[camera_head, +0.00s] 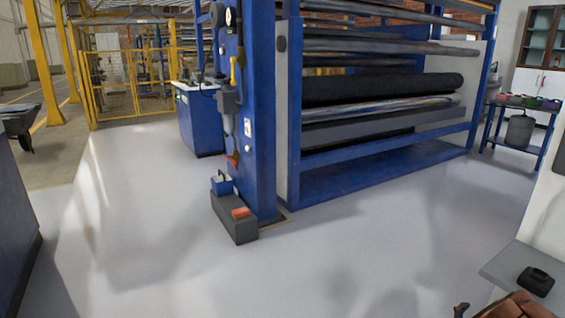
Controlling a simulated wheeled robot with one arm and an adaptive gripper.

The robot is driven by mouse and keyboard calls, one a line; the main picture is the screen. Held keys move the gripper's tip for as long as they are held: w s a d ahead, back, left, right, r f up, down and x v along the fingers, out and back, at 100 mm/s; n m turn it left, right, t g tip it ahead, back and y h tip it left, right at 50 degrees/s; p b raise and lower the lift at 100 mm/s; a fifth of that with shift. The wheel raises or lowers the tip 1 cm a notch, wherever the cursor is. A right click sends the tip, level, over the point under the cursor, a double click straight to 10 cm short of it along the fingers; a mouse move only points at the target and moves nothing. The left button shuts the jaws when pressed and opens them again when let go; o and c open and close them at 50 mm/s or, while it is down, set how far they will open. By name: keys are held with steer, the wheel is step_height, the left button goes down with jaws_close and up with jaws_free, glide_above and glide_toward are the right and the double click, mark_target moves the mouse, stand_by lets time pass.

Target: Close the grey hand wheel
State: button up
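I cannot make out a grey hand wheel for certain. A small dark rounded fitting (217,14) sits high on the left side of the blue machine column (262,110), near the top edge of the view. It is too small to tell whether it is the hand wheel. A pale round gauge-like part is beside it. A yellow-handled part (234,68) and a grey fitting (229,102) are lower on the same column. My gripper is not in view.
The blue roller frame (380,172) holds several rollers. A grey box with a red pedal-like top (236,222) stands at the column's foot. A blue cabinet (198,125) is behind. A grey shelf (500,268) is at lower right. Floor (145,230) left and front is clear.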

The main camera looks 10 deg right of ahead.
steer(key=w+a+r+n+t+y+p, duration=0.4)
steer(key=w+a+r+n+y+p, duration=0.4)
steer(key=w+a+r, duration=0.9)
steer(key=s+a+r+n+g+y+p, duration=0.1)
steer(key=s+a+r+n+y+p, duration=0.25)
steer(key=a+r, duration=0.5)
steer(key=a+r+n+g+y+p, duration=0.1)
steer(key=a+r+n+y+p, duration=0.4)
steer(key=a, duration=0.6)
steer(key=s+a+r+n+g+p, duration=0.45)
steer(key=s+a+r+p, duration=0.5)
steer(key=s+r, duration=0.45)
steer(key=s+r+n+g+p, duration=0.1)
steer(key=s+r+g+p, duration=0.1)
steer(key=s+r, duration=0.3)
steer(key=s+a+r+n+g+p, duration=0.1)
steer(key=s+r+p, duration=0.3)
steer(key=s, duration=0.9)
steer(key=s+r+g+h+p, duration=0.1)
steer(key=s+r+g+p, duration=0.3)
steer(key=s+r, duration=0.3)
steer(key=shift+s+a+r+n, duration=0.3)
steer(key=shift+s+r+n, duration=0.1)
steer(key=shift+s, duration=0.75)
